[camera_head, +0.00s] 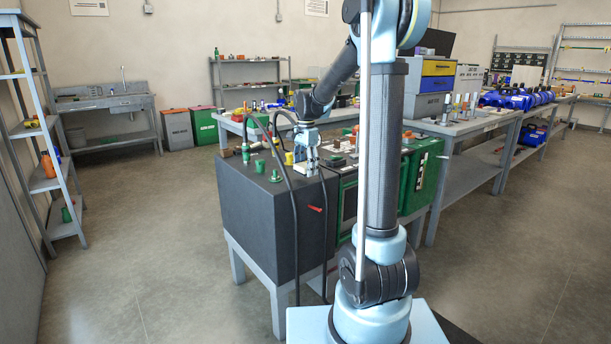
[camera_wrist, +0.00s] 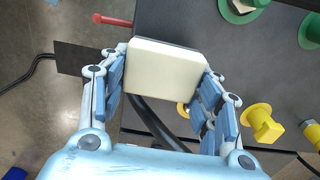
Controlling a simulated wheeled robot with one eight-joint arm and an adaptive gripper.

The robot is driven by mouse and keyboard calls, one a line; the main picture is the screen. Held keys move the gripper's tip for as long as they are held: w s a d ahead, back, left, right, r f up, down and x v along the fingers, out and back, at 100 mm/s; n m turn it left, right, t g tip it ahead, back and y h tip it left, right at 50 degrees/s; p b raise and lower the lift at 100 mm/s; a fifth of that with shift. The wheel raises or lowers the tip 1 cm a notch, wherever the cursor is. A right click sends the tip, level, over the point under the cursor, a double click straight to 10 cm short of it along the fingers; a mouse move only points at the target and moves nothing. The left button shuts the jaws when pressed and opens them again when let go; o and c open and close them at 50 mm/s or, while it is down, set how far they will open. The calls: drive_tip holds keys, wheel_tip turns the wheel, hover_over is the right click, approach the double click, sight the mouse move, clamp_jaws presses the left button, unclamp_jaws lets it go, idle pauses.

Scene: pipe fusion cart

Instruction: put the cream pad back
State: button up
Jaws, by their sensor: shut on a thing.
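The cream pad (camera_wrist: 165,72) is a pale rectangular block. My gripper (camera_wrist: 163,85) is shut on it, with one blue-padded finger at each side, as the wrist view shows. The pad is over the edge of the cart's dark top (camera_wrist: 190,20); I cannot tell whether it touches that top. In the head view my gripper (camera_head: 308,165) is at the cart (camera_head: 262,215), above its dark top near the front edge. The pad is too small there to make out clearly.
A red handle (camera_wrist: 113,20) sticks out from the cart's side. Yellow fittings (camera_wrist: 262,122) and green fittings (camera_wrist: 240,8) stand on the dark top close to the pad. Dark cables (camera_head: 291,215) hang down the cart front. A long workbench (camera_head: 465,125) stands behind at the right.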

drive_tip(key=shift+f, duration=1.3)
drive_tip(key=shift+f, duration=0.1)
drive_tip(key=o, duration=1)
